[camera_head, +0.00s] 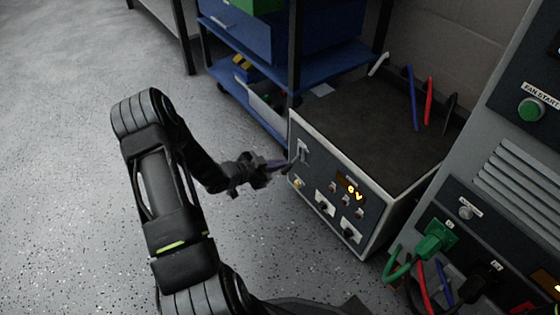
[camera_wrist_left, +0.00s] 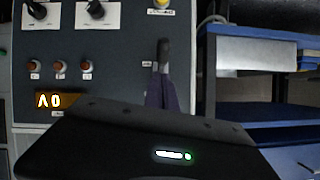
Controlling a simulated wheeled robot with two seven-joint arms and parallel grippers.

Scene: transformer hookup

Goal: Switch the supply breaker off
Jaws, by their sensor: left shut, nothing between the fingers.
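The supply box (camera_head: 375,215) stands at the right, its grey front panel facing my left arm. In the left wrist view the panel (camera_wrist_left: 105,38) appears upside down, and the closed fingers (camera_wrist_left: 163,92) point at the dark lever (camera_wrist_left: 163,52). The lit display (camera_head: 350,186) reads 0 V. My right gripper is out of view.
Below the display are small red buttons and black knobs (camera_head: 325,207), with a yellow button (camera_head: 298,183) under the breaker. A blue shelf cart (camera_head: 330,62) stands behind. A cabinet with a green plug (camera_head: 435,238) and cables is at the right. The speckled floor at left is clear.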

